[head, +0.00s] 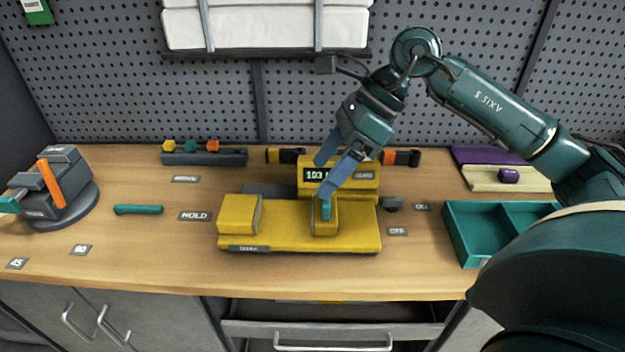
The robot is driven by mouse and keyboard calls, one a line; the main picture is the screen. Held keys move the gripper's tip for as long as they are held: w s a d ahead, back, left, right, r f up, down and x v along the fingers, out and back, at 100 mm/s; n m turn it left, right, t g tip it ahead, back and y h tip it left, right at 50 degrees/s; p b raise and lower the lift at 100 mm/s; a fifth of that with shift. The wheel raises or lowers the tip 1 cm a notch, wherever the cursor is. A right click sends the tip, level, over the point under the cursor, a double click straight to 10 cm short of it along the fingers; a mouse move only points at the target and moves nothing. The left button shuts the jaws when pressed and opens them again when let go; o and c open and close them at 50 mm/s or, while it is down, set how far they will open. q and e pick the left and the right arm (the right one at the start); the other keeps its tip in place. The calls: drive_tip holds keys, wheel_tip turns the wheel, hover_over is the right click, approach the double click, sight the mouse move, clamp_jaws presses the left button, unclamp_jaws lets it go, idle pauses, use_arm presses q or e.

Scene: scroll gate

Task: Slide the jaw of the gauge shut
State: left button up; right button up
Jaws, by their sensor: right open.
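The yellow gauge (285,240) lies on the workbench near its middle. Its fixed jaw block (238,214) is at the left end. Its sliding jaw (325,222), with a small teal tab on top, is further right, with a clear gap between the two. A display (318,175) reading about 103 stands behind the sliding jaw and is partly covered by my fingers. My right gripper (328,177) is open, with blue-grey fingers pointing down just above and behind the teal tab. I cannot tell whether a finger touches it. My left gripper is not in view.
A teal tray (462,236) is to the right. A vise-like device (62,190) with an orange bar is at far left. A teal rod (138,209) and small label plates lie left of the gauge. A dark rack (205,158) stands behind. The bench front is clear.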

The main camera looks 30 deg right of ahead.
sight(325, 208)
drive_tip(key=d+r+t+h, duration=0.1)
drive_tip(key=d+r+h, duration=0.15)
drive_tip(key=d, duration=0.35)
use_arm(q)
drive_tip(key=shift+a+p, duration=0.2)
drive_tip(key=shift+p, duration=0.55)
use_arm(e)
drive_tip(key=shift+h, duration=0.35)
drive_tip(key=x, duration=1.3)
drive_tip(key=shift+w+d+f, duration=0.1)
drive_tip(key=shift+w+f, duration=0.1)
drive_tip(key=shift+w, duration=0.15)
drive_tip(key=shift+c, duration=0.4)
